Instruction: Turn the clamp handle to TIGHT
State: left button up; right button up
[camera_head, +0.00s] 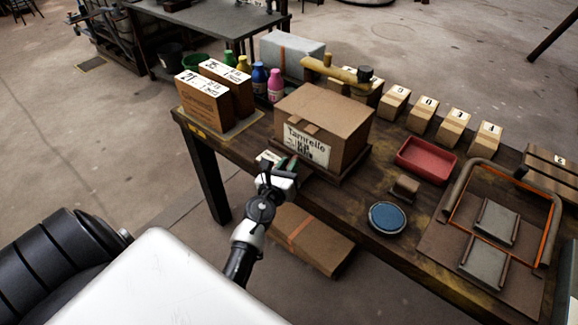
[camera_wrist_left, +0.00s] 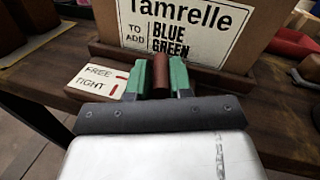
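The clamp handle (camera_wrist_left: 161,72) is a dark red-brown bar at the foot of the Tamrelle box. It stands between the two green fingertips of my left gripper (camera_wrist_left: 161,78), which appear to touch it on both sides. The same gripper shows in the head view (camera_head: 285,166) at the table's front edge, hiding most of the handle. A white label (camera_wrist_left: 98,80) left of the handle reads FREE above TIGHT, each with a red mark. Which mark the handle points to cannot be told. My right gripper is not in view.
The cardboard Tamrelle box (camera_head: 345,115) stands right behind the handle. Two labelled cartons (camera_head: 204,100) and coloured bottles (camera_head: 276,85) are to the left. A red tray (camera_head: 426,158), a blue round dish (camera_head: 387,218) and numbered wooden blocks (camera_head: 455,127) are to the right.

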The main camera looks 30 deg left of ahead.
pick_arm(q)
grip_shut()
jog(key=shift+a+f+m+h+b, duration=0.1)
jog(key=shift+m+h+b, duration=0.45)
jog(key=shift+h, duration=0.3)
jog(key=shift+a+f+m+h+b, duration=0.1)
jog(key=shift+m+h+b, duration=0.25)
jog(key=shift+m+h, duration=0.4)
jog(key=shift+r+h, duration=0.2)
jog(key=shift+h, duration=0.5)
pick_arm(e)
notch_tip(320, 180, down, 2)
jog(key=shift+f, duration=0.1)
pick_arm(q)
jog(key=o, duration=0.7)
grip_release()
jog(key=s, duration=0.3)
jog(key=s+b, duration=0.1)
jog(key=s, duration=0.3)
jog(key=s+a+b, duration=0.1)
jog(key=s, duration=0.2)
jog(key=shift+s, duration=0.35)
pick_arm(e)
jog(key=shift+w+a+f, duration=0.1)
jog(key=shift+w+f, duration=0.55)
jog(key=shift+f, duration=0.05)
